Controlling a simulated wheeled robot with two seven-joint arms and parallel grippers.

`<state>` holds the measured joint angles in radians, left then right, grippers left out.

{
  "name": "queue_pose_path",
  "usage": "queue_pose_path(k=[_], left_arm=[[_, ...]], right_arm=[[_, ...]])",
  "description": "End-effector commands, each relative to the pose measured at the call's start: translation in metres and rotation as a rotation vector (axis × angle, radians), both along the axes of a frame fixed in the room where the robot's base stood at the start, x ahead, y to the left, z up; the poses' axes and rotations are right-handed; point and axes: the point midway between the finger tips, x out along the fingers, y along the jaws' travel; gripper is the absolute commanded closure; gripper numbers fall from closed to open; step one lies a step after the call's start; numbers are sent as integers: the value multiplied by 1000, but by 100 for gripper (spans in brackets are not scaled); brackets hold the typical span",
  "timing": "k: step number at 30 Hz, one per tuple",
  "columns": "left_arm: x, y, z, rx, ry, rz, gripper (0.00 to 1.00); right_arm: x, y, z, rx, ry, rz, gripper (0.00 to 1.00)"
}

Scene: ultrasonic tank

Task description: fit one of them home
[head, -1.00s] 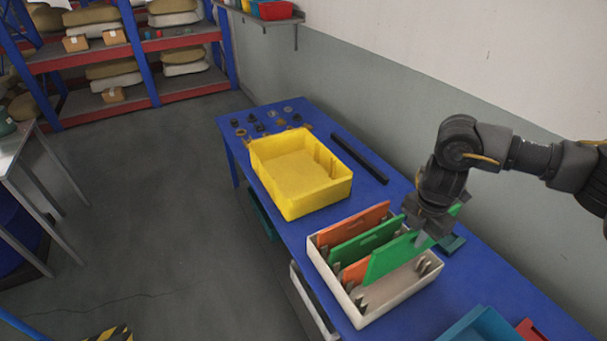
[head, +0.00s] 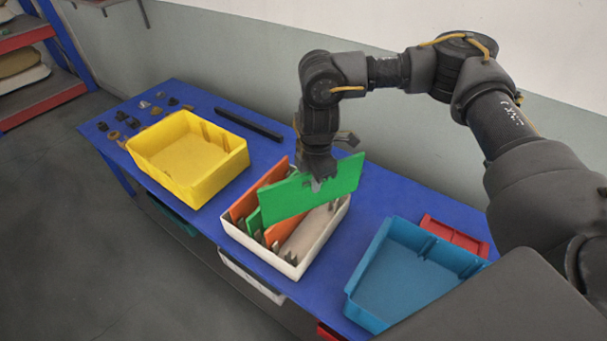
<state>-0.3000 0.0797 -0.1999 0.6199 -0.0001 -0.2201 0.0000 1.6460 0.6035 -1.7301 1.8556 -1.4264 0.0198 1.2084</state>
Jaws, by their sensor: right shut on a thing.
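My right gripper (head: 318,182) is shut on a green board (head: 312,192), gripping it by its upper edge. The held board is upright and slanted, over the white slotted box (head: 306,260); whether its lower edge touches anything in the box I cannot tell. In the box stand an orange board (head: 244,204) at the left, another green board (head: 254,221) and a second orange board (head: 273,231), partly hidden behind the held one. Grey slot posts line the box's near and far sides, and the right part of the box is empty. My left gripper is not in view.
A yellow bin (head: 190,165) stands left of the box and a blue bin (head: 408,275) stands right of it, both empty. A red tray (head: 455,236) lies behind the blue bin. A black bar (head: 248,124) and several small dark parts lie on the blue table (head: 390,185).

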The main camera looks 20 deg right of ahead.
Motion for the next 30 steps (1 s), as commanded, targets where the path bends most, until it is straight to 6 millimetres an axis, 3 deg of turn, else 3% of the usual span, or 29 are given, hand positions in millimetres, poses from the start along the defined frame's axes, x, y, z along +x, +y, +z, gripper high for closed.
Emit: queue_pose_path(k=[15, 21, 30], left_arm=[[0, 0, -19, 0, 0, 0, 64], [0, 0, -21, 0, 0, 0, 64], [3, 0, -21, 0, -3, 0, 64]], right_arm=[[-43, 16, 16, 3, 13, -892, 100], [-52, 17, 19, -3, 16, -1067, 100], [-55, 16, 19, -5, 17, -1116, 100]])
